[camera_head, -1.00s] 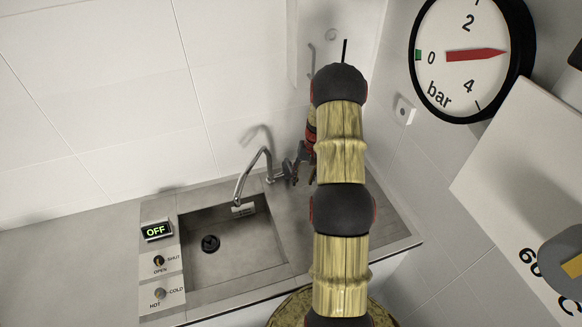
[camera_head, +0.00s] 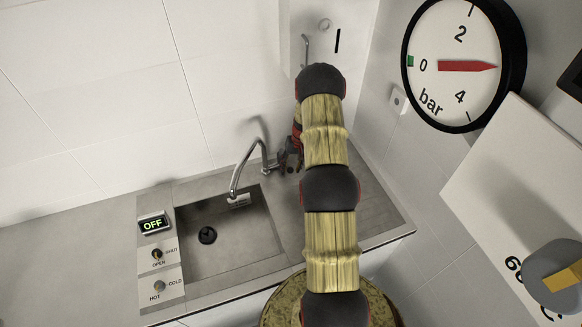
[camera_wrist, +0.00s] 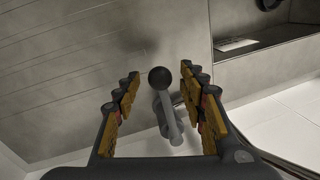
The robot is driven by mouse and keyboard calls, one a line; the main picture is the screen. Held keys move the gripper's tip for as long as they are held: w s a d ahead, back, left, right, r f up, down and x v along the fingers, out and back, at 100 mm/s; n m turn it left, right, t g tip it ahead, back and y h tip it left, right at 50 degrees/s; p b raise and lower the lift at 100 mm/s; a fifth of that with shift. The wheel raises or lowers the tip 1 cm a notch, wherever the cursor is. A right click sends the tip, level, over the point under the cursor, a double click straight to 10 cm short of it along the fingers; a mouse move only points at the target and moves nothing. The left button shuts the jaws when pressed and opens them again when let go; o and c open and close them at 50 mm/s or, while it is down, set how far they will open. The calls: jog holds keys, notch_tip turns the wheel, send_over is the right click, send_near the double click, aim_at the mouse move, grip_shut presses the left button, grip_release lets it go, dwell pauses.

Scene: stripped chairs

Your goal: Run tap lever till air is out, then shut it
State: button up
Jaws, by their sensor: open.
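The tap's curved metal spout (camera_head: 240,170) rises behind the sink (camera_head: 265,235). In the wrist view the tap lever (camera_wrist: 171,118), a thin grey rod with a dark ball knob (camera_wrist: 160,77), lies between the fingers of my gripper (camera_wrist: 165,90). Both fingers are spread, with a gap on each side of the lever. In the head view my gripper (camera_head: 289,158) is beside the tap's base, partly behind my arm; the lever cannot be made out there. I see no clear water stream below the spout.
A display (camera_head: 153,224) reads OFF, above a SHUT/OPEN knob (camera_head: 157,254) and a HOT/COLD knob (camera_head: 159,286). The pressure gauge (camera_head: 464,85) has its red needle midway between 2 and 4 bar. A white box (camera_head: 500,190) stands at right. The left counter (camera_head: 70,255) is bare.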

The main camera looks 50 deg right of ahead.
jog(key=shift+c, duration=1.4)
jog(key=c, duration=0.8)
grip_shut()
